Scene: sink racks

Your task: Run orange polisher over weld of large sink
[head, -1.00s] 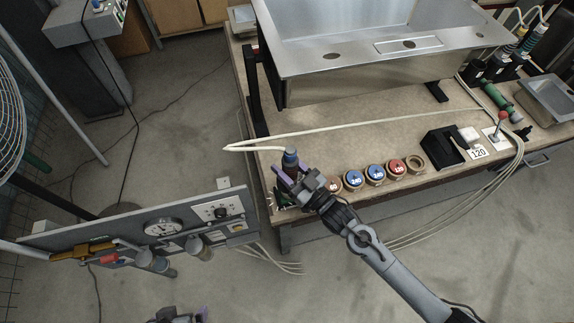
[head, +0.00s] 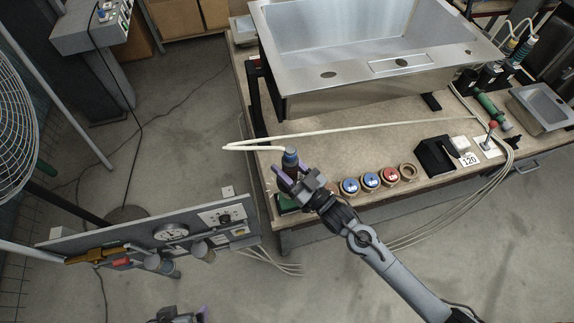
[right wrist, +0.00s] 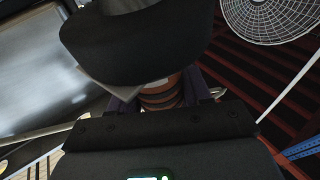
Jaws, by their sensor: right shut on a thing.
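The large steel sink (head: 345,103) sits raised on dark supports on the workbench. I cannot make out its weld. My right gripper (head: 287,180), with purple fingers, is shut on the polisher (head: 290,160) at the bench's front left corner, in front of the sink and apart from it. The polisher's blue-grey top and pale hose show in the head view. Its orange and dark banded body (right wrist: 160,96) shows between the fingers in the right wrist view, partly hidden. My left gripper (head: 182,316) is cut off at the bottom edge; its jaws are unclear.
Several discs, blue (head: 350,186) and red (head: 390,175), lie along the bench's front edge. A black holder (head: 436,157) and a small sink (head: 545,107) are to the right. A control panel (head: 165,233) stands at left. The hose (head: 340,132) crosses the bench.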

